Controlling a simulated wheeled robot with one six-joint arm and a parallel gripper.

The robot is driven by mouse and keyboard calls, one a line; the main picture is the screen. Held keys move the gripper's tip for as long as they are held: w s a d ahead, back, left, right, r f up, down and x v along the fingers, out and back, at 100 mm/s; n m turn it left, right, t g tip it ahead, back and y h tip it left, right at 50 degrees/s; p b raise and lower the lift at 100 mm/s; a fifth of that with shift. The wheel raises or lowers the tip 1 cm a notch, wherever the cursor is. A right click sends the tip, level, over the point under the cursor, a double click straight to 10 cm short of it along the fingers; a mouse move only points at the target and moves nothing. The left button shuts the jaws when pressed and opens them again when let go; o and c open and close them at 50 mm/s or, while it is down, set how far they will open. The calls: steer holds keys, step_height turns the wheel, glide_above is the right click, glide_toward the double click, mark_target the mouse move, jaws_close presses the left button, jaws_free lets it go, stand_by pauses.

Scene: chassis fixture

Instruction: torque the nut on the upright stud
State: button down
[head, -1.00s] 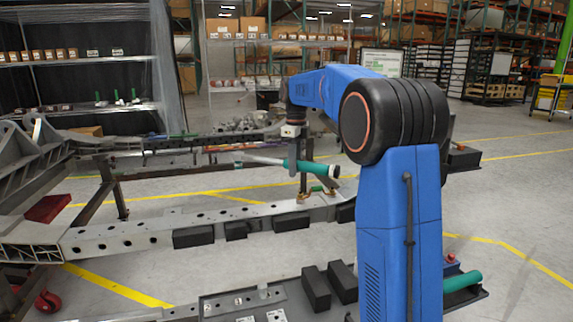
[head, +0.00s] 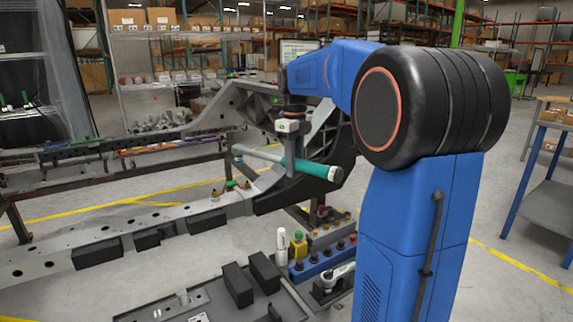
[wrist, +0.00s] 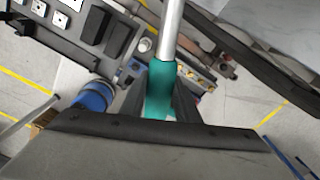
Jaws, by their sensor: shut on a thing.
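My gripper (head: 291,166) is shut on the green handle of a long wrench (head: 318,169). The wrench lies roughly level in the head view, its silver shaft pointing left and its head end over the far side of the rail. In the wrist view, the green grip (wrist: 160,78) sits between my fingers (wrist: 158,105), and the shaft runs up out of the picture. Small brass-coloured fittings (head: 217,196) with a green bit stand on the grey chassis rail (head: 165,215), below and left of the wrench. I cannot tell which is the stud or its nut.
A grey tray (head: 170,308) with black blocks (head: 237,284) is in front of the rail. Beside it are a blue socket holder (head: 322,262), a ratchet (head: 336,275) and small bottles (head: 281,246). A curved dark chassis arm (head: 325,150) rises behind my gripper. A workbench (head: 550,205) stands at right.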

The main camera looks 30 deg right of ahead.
steer(key=shift+s+d, duration=0.7)
steer(key=shift+s, duration=0.05)
step_height(320, 180, down, 6)
steer(key=shift+f, duration=0.2)
stand_by(0.4)
steer(key=shift+f, duration=1.05)
stand_by(1.0)
steer(key=shift+s+a+m, duration=0.3)
steer(key=shift+a+m, duration=0.25)
steer(key=shift+a, duration=0.25)
steer(key=shift+s+a+m, duration=0.3)
steer(key=shift+a+m, duration=0.25)
steer(key=shift+a, duration=0.25)
stand_by(0.8)
